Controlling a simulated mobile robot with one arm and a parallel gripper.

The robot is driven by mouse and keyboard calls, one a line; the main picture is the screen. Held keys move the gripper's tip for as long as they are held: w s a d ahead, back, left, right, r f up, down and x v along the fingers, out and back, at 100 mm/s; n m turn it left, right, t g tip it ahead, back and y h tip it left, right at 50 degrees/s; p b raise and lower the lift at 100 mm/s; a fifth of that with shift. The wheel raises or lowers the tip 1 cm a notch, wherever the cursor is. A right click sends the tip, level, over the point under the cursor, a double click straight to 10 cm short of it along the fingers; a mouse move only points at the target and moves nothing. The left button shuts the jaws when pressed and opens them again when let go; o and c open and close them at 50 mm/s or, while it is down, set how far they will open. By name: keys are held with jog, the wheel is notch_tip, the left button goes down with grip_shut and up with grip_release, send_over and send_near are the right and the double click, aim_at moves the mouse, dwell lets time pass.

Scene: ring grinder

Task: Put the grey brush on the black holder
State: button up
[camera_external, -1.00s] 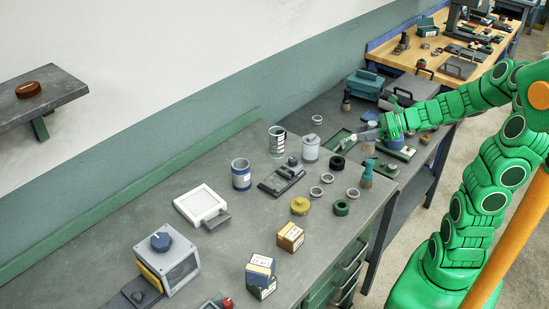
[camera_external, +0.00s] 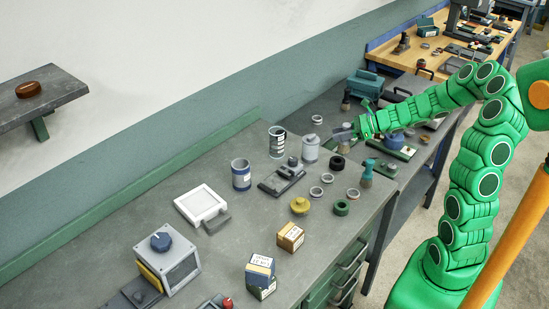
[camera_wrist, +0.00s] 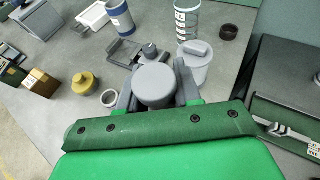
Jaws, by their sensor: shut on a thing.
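My gripper (camera_external: 347,134) is above the far right part of the grey bench. In the wrist view its fingers are closed on both sides of the grey brush (camera_wrist: 155,84), whose round grey top faces the camera. The brush's lower part is hidden there; a small part shows below the gripper in the external view (camera_external: 343,147). The black holder (camera_external: 270,185) appears to be the dark flat stand lying on the bench, left of my gripper; it also shows in the wrist view (camera_wrist: 122,54). A small grey knobbed piece is at its far end.
A yellow pot (camera_external: 300,205) and several rings lie nearer. The bench's left part has free room.

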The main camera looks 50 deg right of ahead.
jog(key=shift+w+d+f, duration=0.1)
jog(key=shift+w+f, duration=0.3)
jog(key=shift+f, duration=0.6)
jog(key=shift+w+d+f, duration=0.15)
jog(key=shift+w+f, duration=0.2)
jog(key=shift+f, duration=0.65)
jog(key=shift+w+d+f, duration=0.1)
jog(key=shift+w+f, duration=0.3)
jog(key=shift+f, duration=0.6)
jog(key=shift+f, duration=0.1)
jog(key=o, duration=1.1)
jog(key=shift+c, duration=0.2)
